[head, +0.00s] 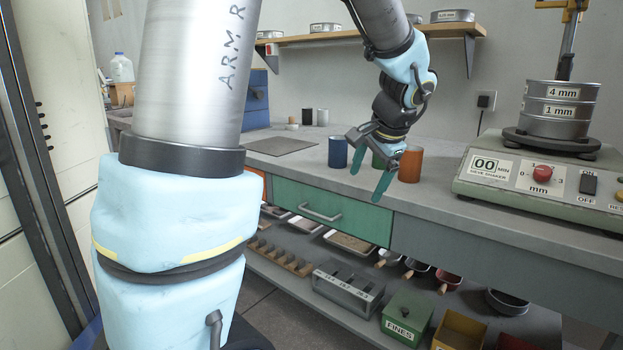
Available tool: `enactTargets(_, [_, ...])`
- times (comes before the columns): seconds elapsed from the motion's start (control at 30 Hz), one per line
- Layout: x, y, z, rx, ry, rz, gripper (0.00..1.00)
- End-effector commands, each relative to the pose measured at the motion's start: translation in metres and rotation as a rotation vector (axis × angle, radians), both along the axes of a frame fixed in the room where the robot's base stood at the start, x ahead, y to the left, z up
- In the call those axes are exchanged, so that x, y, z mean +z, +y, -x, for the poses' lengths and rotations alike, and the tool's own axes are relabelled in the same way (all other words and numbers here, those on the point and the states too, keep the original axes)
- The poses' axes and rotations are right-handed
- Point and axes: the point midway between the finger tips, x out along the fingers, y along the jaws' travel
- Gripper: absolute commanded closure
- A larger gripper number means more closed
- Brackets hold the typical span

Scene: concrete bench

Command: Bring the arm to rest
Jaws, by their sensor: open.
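My arm reaches across the head view from the upper left, and its elbow covers part of the bench. My gripper (371,178) hangs at the front edge of the concrete bench (455,215), in front of several small cylinders. Its two teal fingers point down and are spread apart, with nothing seen between them.
A sieve shaker (540,190) with stacked sieves stands on the bench at the right. A green drawer (330,208) is shut below the gripper. The lower shelf holds scoops, a metal rack (347,290) and a green FINES box (407,318). A grey mat (281,146) lies left.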

Motion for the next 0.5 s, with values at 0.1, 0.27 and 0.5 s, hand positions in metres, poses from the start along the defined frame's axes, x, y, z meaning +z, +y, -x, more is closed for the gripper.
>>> enactTargets(0.1, [-0.04,0.067,0.022,0.225,0.106,0.112,0.1])
enactTargets(0.27, [-0.075,0.121,0.054,0.48,0.183,0.244,0.1])
enactTargets(0.5, [-0.103,0.167,0.094,0.761,0.223,0.375,0.1])
